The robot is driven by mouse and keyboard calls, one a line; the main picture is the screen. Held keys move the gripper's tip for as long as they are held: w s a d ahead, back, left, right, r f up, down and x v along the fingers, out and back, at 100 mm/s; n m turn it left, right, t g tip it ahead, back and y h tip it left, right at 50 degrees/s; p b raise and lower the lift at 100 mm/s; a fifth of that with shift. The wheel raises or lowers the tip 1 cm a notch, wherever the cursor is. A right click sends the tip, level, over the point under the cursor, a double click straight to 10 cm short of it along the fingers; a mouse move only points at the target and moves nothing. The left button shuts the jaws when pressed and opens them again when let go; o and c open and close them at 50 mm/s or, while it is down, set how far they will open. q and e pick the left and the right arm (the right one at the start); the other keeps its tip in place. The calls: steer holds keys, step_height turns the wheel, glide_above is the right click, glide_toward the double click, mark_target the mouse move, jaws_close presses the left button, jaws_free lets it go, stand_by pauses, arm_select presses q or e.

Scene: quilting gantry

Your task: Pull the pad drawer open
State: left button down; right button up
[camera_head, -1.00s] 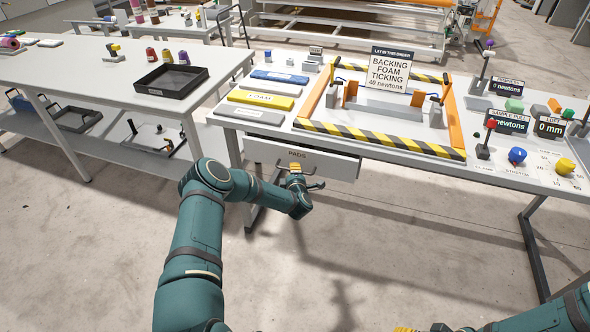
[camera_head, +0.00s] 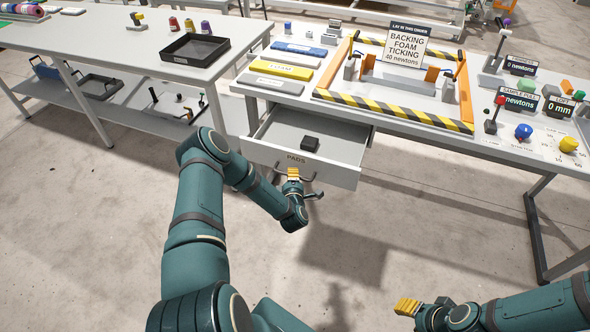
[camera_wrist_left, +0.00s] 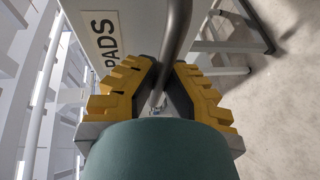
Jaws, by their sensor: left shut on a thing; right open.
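The pad drawer (camera_head: 325,175), labelled PADS, stands pulled out from under the white table, its inside showing. A small black block (camera_head: 310,144) lies in it. My left gripper (camera_head: 293,175) is at the drawer's front, shut on the dark bar handle (camera_head: 308,178). In the left wrist view the handle (camera_wrist_left: 177,40) runs between the yellow fingers of the gripper (camera_wrist_left: 160,85), beside the PADS label. My right gripper (camera_head: 408,307) is open and empty, low at the right, well away from the drawer.
The table (camera_head: 240,88) above carries a striped frame (camera_head: 390,110), a yellow foam slab (camera_head: 281,69) and a sign (camera_head: 407,45). A second table (camera_head: 110,50) with a black tray (camera_head: 194,47) stands at the left. The floor in front of the drawer is clear.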

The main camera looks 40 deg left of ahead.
arm_select(q)
steer(key=shift+s, duration=0.3)
steer(key=c, duration=1)
jaws_free()
steer(key=v, duration=1.2)
steer(key=shift+r, duration=0.1)
steer(key=shift+w+d, duration=0.1)
steer(key=shift+w, duration=0.05)
